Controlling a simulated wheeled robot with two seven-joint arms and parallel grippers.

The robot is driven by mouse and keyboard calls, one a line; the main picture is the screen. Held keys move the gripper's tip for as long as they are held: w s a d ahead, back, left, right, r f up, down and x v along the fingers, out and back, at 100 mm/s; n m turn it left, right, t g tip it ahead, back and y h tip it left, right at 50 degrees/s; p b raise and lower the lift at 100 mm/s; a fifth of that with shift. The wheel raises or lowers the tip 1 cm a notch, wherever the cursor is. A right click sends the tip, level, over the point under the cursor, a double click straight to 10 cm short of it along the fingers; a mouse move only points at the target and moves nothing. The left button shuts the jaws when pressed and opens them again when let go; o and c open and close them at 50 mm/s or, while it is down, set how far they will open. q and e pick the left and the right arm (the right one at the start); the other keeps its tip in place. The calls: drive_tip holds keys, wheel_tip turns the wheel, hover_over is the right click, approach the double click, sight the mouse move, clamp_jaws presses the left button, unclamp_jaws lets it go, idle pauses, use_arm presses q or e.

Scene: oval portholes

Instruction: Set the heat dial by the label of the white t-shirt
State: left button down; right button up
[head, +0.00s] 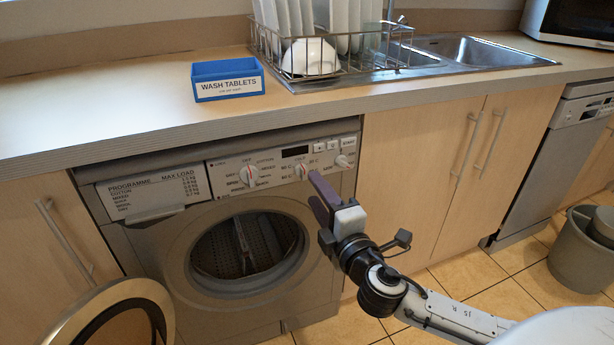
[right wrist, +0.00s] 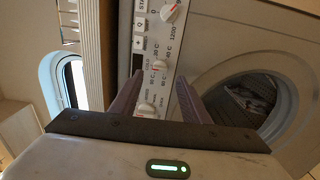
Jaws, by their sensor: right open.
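The heat dial (head: 302,171) is a white knob with temperature marks, the middle of three dials on the washing machine's panel. It also shows in the right wrist view (right wrist: 160,66), between and beyond my fingertips. My right gripper (head: 318,196) is open, just in front of and below the dial, apart from it as far as I can tell. In the right wrist view its fingers (right wrist: 156,95) straddle the panel with nothing held. The small marks are too blurred to read the dial's setting surely. No white t-shirt or label shows. My left gripper is not in view.
The programme dial (head: 250,175) and spin dial (head: 343,161) flank the heat dial. The washer's round door (head: 110,312) stands open at lower left; the drum (head: 246,246) shows metal inside. A blue wash-tablet box (head: 228,80) and dish rack (head: 300,65) stand on the worktop (head: 110,110).

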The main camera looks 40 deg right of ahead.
sight(305, 176)
drive_tip(key=x, duration=0.6)
drive_tip(key=shift+w, duration=0.1)
drive_tip(key=shift+c, duration=0.3)
drive_tip(key=c, duration=1)
